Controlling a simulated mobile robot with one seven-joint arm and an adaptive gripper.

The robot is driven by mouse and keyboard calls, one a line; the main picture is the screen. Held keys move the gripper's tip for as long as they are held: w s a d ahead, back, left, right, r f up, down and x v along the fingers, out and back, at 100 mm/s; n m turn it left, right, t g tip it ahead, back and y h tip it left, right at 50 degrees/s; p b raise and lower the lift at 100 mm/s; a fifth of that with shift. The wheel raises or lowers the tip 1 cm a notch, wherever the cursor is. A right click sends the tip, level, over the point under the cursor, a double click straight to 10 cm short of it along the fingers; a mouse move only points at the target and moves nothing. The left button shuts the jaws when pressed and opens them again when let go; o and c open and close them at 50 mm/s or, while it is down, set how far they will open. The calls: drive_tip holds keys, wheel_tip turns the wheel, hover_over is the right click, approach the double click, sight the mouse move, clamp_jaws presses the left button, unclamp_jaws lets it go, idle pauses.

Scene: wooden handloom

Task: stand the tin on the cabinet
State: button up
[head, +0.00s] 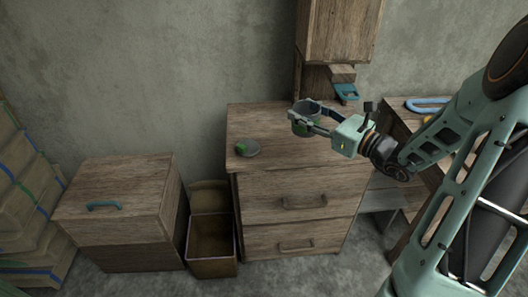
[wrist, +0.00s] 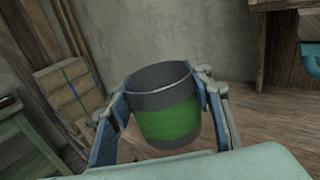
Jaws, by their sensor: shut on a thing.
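The tin is a dark grey open-topped can with a green band. In the wrist view the tin (wrist: 165,115) sits between my two fingers, its open mouth up and slightly tilted in the picture. In the head view the tin (head: 303,119) is over the right part of the wooden cabinet (head: 265,170) with drawers. My gripper (head: 308,122) is shut on the tin from the right; it also shows in the wrist view (wrist: 165,118). I cannot tell whether the tin's base touches the cabinet top.
A lower wooden chest (head: 120,200) with a teal handle stands left, with an open box (head: 212,250) between. A bench (head: 405,112) stands right.

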drive_tip(key=w+f+b, duration=0.1)
drive_tip(key=w+d+m+t+h+b, duration=0.1)
drive_tip(key=b, duration=0.1)
drive_tip(key=shift+d+f, duration=0.2)
drive_tip(key=shift+f, duration=0.2)
drive_tip(key=w+m+h+b, duration=0.1)
drive_tip(key=b, duration=0.8)
hover_over(280, 136)
drive_tip(key=shift+t, duration=0.3)
drive_tip(key=shift+s+f, duration=0.15)
drive_tip(key=shift+f, duration=6.15)
drive_tip(key=shift+f, duration=0.2)
drive_tip(key=o, duration=1.2)
drive_tip(key=shift+c, duration=0.2)
drive_tip(key=shift+r, duration=0.1)
